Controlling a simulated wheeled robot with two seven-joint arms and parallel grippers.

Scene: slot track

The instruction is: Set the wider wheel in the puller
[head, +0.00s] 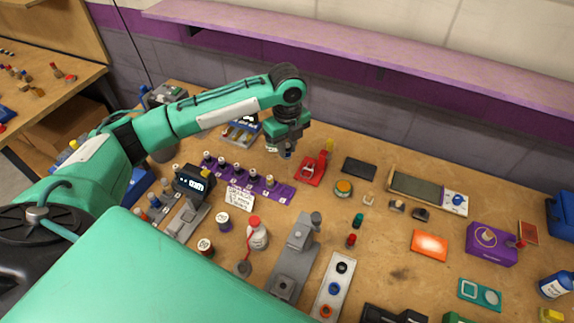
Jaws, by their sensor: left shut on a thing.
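My left gripper (286,149) points down above the back of the bench. It is shut on a small dark thing, mostly hidden by the fingers; I cannot tell if it is the wider wheel. To its right is a red tool (311,169) with a yellow upright part, apart from the gripper; it may be the puller, but I cannot tell for sure. A purple rack (282,192) with several small round-topped pieces stands to the lower left of the gripper. My right gripper is not in view.
A grey press-like stand (297,251), a white bottle (256,234) with a red cap and a digital display (194,180) stand in front. An orange-topped round tin (343,188) and a dark flat pad (359,167) lie right of the red tool. Bare bench (400,258) shows at centre right.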

